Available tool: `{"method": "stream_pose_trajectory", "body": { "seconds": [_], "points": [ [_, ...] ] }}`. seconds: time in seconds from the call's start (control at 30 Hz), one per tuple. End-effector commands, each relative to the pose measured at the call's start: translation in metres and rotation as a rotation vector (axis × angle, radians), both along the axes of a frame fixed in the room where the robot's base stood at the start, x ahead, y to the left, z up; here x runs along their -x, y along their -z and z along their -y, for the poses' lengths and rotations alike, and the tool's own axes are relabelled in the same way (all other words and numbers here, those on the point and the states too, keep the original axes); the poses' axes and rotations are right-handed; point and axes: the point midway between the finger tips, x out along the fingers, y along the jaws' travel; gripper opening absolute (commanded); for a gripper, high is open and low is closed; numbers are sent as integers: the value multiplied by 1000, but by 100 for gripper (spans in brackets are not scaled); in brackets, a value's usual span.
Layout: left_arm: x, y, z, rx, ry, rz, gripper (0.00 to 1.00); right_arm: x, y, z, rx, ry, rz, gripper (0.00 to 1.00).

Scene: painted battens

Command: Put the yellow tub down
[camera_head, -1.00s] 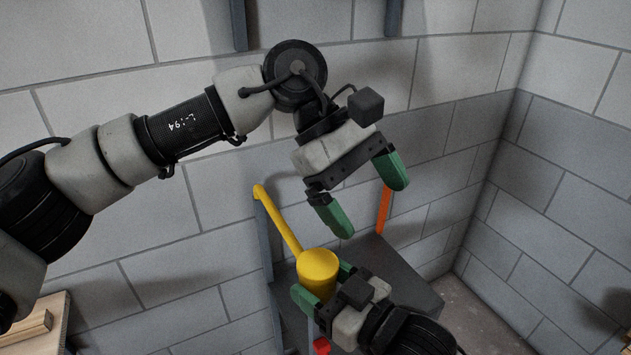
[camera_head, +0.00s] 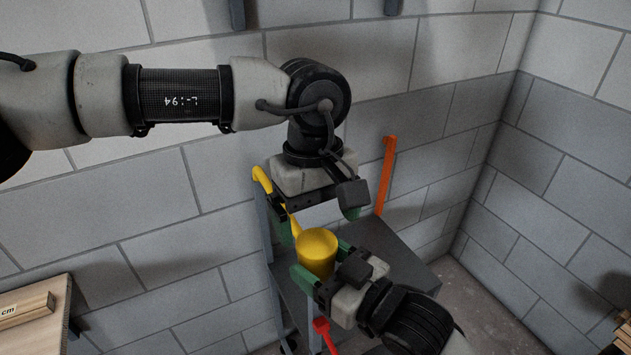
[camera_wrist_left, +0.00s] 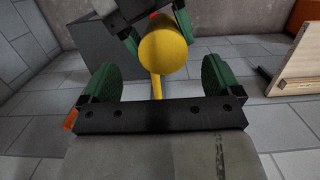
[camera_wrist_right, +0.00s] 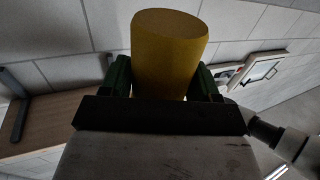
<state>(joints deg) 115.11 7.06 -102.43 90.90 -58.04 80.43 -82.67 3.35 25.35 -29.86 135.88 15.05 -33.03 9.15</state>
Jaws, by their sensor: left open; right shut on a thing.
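The yellow tub (camera_head: 317,249) is held in my right gripper (camera_head: 324,275), above the dark grey cart. In the right wrist view the tub (camera_wrist_right: 168,52) stands between the two green fingers, which are shut on it. My left gripper (camera_head: 318,222) is open and empty, just above and behind the tub in the head view. In the left wrist view the tub (camera_wrist_left: 167,47) shows beyond the open green fingers, apart from them. The tub's lower part is hidden by my right gripper in the head view.
The grey cart (camera_head: 410,262) has a yellow bar (camera_head: 262,178) at its left, an orange bar (camera_head: 387,170) at its back and a red piece (camera_head: 321,326) in front. A wooden bench (camera_head: 40,315) stands at the left. A block wall closes off the back.

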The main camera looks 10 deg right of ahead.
Motion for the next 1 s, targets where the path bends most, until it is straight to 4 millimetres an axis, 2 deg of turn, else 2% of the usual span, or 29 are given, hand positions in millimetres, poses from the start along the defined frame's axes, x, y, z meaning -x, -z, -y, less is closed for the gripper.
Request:
{"method": "stream_pose_trajectory", "body": {
  "seconds": [0.1,0.3,0.67,1.0],
  "points": [
    [3,19,1,-2,1,-2,93,0,-1,0,-2,0,2,28],
    [5,37,2,0,1,0,93,0,-1,0,-2,0,2,28],
    [5,41,2,1,0,-1,91,0,-1,0,-1,0,3,28],
    [5,41,2,2,1,0,39,0,-1,0,-1,-1,3,28]
  ]
}}
